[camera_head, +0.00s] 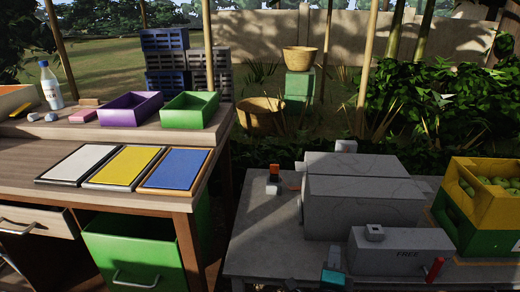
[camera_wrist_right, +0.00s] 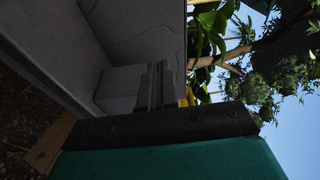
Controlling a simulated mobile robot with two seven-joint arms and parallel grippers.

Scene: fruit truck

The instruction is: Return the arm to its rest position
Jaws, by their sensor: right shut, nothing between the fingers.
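My right gripper (camera_head: 335,256) shows at the bottom of the head view, with a teal body and grey fingers, at the near side of the grey table (camera_head: 255,243). It is left of the small grey box (camera_head: 400,258) marked FREE. In the right wrist view its two fingers (camera_wrist_right: 155,86) stand close together, shut, with nothing held. Grey block surfaces (camera_wrist_right: 120,90) show behind the fingers there. Most of my right arm is hidden below the head view's edge. My left gripper is not in view.
A red handle (camera_head: 434,268) is at the FREE box's right end. A wooden bench (camera_head: 25,165) at left holds trays, bins and a bottle. The grey table's left part is mostly bare.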

